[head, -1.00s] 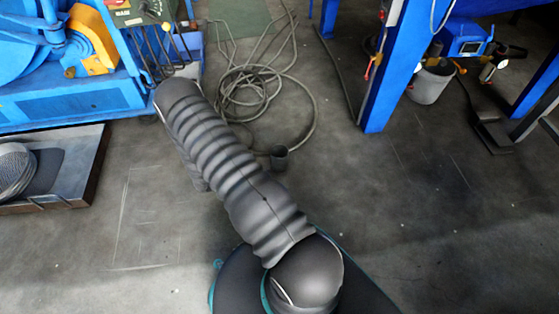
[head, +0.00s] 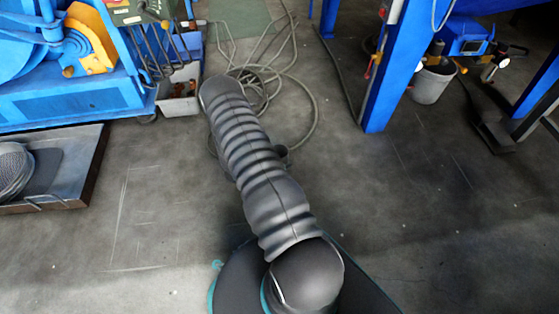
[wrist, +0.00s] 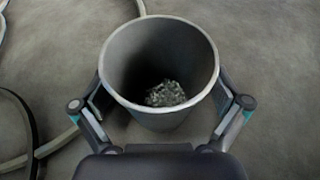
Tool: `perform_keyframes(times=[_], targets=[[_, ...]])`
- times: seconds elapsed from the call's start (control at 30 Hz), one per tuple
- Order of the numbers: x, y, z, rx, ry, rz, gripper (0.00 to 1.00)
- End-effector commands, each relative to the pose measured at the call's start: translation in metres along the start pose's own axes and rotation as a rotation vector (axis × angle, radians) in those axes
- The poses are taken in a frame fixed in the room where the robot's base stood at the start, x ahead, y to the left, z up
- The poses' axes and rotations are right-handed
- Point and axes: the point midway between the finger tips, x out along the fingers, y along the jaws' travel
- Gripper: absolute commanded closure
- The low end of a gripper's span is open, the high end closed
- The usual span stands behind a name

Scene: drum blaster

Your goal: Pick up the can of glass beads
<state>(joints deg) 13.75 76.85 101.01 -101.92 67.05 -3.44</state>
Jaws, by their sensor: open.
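The can of glass beads (wrist: 160,58) is a grey, open-topped can seen from above in the wrist view. A small heap of clear beads (wrist: 165,93) lies at its bottom. It stands upright on the floor. My gripper (wrist: 161,112) is open, with one finger at the left and one at the right of the can. I cannot tell whether either finger touches it. My gripper is hidden there by the arm.
Coiled hoses (head: 300,115) lie on the floor beyond the can, and a hose (wrist: 35,152) passes left of it in the wrist view. A blue machine (head: 85,95) stands at left, a blue frame post (head: 385,80) at right. The right foreground floor is clear.

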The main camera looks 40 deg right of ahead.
Motion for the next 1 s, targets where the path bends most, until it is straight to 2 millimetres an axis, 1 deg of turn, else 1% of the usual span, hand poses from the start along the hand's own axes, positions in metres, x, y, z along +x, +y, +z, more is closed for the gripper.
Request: perform_keyframes(times=[0.23, 0.27, 0.3, 0.37, 0.4, 0.47, 0.5, 0.53, 0.83, 1.0], targets=[[0.002, 0.0, 0.0, -0.001, 0.0, 0.001, 0.01], [0.002, 0.0, 0.0, -0.001, 0.0, 0.001, 0.06], [0.002, 0.0, 0.0, -0.001, 0.0, 0.001, 0.16], [0.002, 0.0, 0.0, -0.001, 0.0, 0.001, 0.31], [0.002, 0.0, 0.0, -0.001, 0.0, 0.001, 0.41], [0.002, 0.0, 0.0, -0.001, 0.0, 0.0, 0.56], [0.002, 0.0, 0.0, -0.001, 0.0, 0.0, 0.66], [0.002, 0.0, 0.0, -0.001, 0.0, 0.0, 0.73], [0.001, 0.0, 0.002, 0.0, 0.0, 0.0, 0.73], [-0.003, 0.0, 0.013, 0.0, 0.0, 0.0, 0.73]])
